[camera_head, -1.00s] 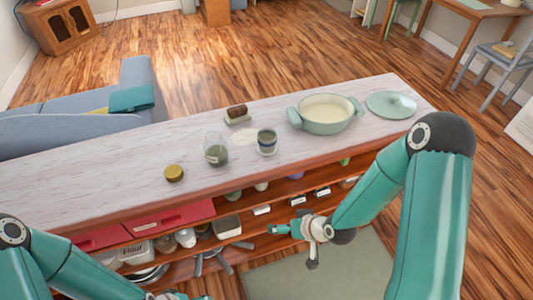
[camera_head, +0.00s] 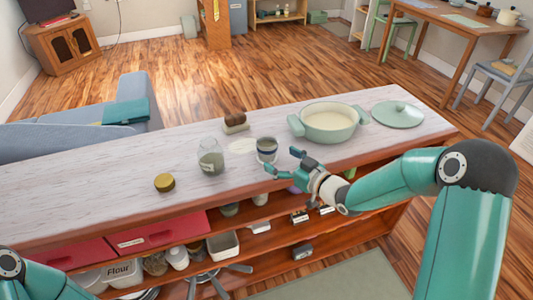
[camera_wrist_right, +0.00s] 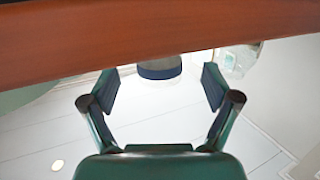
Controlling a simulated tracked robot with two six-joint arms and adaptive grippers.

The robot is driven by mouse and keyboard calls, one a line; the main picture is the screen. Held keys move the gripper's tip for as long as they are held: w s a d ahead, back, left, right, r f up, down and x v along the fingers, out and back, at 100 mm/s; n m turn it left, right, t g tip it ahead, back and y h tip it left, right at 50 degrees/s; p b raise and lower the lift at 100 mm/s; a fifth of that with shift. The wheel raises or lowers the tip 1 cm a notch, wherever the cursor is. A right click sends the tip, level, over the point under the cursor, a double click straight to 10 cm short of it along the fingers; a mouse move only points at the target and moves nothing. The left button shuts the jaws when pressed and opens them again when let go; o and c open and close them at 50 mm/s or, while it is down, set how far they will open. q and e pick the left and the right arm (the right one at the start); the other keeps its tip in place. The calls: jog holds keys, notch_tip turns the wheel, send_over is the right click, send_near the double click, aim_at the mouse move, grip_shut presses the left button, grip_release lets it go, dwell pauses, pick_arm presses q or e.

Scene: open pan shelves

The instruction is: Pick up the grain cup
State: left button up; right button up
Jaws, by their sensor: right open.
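The cup (camera_head: 266,148), white with a dark blue band, stands upright on the counter and appears to be the grain cup. My right gripper (camera_head: 285,161) is open and empty at the counter's front edge, just in front and to the right of the cup. In the right wrist view the cup (camera_wrist_right: 160,68) shows ahead between the open fingers (camera_wrist_right: 160,85), partly hidden by a brown wooden edge. I see no contact with the cup. My left arm shows only at the lower left; its gripper is out of view.
A glass jar (camera_head: 211,158) stands left of the cup, with a yellow-lidded container (camera_head: 165,183) further left. A green pot (camera_head: 328,122) and its lid (camera_head: 397,115) are to the right. A brown-topped brush (camera_head: 235,122) is behind. Shelves (camera_head: 285,240) hang below the counter.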

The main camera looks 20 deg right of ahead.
aim_at(274, 154)
jog(key=shift+x, duration=3.3)
jog(key=shift+d+f, duration=0.1)
jog(key=shift+f, duration=0.05)
jog(key=c, duration=1.4)
jog(key=shift+o, duration=0.2)
jog(key=shift+s+d+r, duration=0.15)
jog(key=shift+s+r, duration=0.2)
jog(key=s+d+r, duration=0.2)
jog(key=s+r, duration=0.1)
jog(key=s, duration=0.3)
jog(key=s+d+r, duration=0.3)
jog(key=s+r, duration=0.1)
jog(key=s, duration=0.2)
jog(key=shift+d+p, duration=0.25)
jog(key=shift+p, duration=0.2)
jog(key=shift+r, duration=0.15)
